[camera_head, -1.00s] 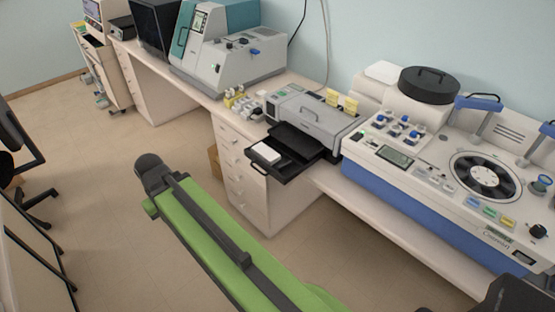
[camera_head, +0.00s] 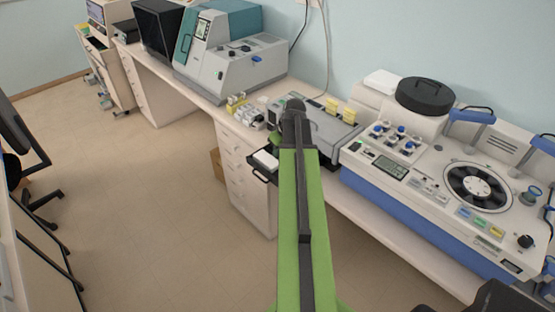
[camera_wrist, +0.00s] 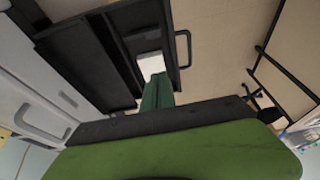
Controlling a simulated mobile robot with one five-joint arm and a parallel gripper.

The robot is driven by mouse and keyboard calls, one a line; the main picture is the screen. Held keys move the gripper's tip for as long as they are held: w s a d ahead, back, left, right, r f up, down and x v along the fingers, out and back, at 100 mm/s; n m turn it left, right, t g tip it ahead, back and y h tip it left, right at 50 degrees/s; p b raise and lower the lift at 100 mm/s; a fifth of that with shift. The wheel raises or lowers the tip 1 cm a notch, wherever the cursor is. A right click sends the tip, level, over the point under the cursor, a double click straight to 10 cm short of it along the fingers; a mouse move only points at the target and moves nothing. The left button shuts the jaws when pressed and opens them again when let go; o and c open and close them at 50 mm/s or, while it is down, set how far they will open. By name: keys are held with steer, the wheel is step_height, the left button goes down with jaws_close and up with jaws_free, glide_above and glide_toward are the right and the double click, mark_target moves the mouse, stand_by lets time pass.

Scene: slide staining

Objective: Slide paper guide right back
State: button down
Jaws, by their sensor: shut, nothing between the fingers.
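The grey printer (camera_head: 345,133) stands on the bench with its black tray (camera_head: 256,172) pulled out at the front; the tray also shows in the wrist view (camera_wrist: 130,27). A white paper stack (camera_head: 265,160) lies on the tray near its front end and shows in the wrist view too (camera_wrist: 151,65). The right paper guide cannot be told apart from the dark tray parts. My gripper (camera_wrist: 156,80) is shut and empty, its green fingers pointing at the tray beside the paper. Whether it touches anything is unclear. In the head view my arm covers part of the printer and tray.
A blue-and-white machine with a round dial (camera_head: 478,190) stands close right of the printer. Small bottles (camera_head: 243,110) stand left of it, and a grey-teal analyser (camera_head: 232,62) is farther left.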

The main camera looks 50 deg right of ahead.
mark_target(271, 167)
steer(key=b+x, duration=0.8)
steer(key=x, duration=0.1)
steer(key=shift+f, duration=0.2)
steer(key=s, duration=0.3)
steer(key=shift+s+a+r, duration=0.15)
steer(key=shift+s+a, duration=0.05)
steer(key=shift+s, duration=0.05)
steer(key=shift+s+d, duration=0.1)
steer(key=shift+s, duration=0.1)
